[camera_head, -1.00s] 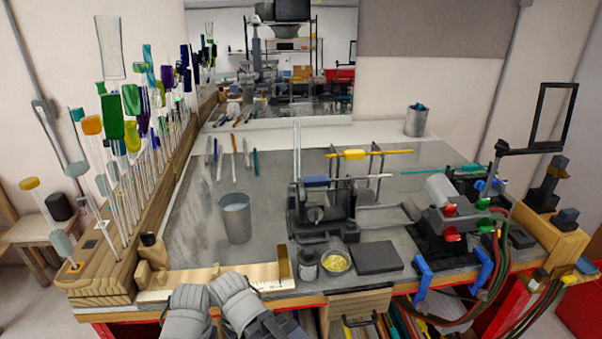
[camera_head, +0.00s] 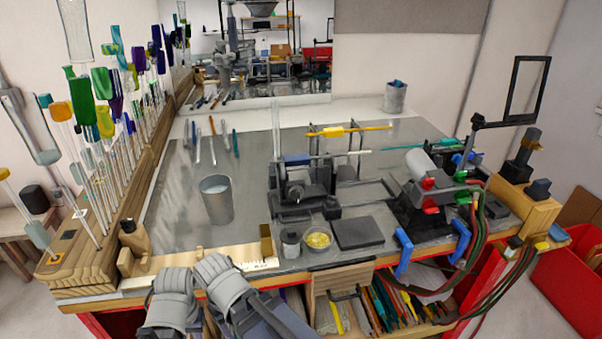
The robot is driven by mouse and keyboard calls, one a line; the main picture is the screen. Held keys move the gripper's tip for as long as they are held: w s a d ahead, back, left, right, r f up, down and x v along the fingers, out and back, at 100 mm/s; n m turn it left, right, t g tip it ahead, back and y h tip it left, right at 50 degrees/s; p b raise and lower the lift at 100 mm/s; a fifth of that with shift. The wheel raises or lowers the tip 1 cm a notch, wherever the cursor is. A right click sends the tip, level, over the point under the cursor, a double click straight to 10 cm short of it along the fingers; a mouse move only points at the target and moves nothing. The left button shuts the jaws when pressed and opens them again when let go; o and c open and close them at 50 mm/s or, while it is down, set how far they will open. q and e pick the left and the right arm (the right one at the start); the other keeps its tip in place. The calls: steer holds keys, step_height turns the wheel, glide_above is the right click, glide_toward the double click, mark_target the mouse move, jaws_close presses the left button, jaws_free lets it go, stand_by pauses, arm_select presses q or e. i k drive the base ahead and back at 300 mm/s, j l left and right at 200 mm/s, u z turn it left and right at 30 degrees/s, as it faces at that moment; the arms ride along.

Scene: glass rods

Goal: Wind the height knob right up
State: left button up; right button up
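A dark grey bench fixture (camera_head: 300,180) stands near the middle of the bench, with a blue piece on its top and a pale rod lying across it. A small round knob-like part (camera_head: 295,193) shows on its front. I cannot tell whether this is the height knob, or how far it is wound.
A bucket (camera_head: 216,208), a yellow-filled dish (camera_head: 317,240) and a dark block (camera_head: 358,233) are near the fixture. A torch with hoses (camera_head: 430,186) is right. Upright rods crowd the left rack (camera_head: 100,255).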

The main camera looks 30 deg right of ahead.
mark_target(332, 201)
steer(key=i+j+z, duration=0.1)
steer(key=z, duration=0.95)
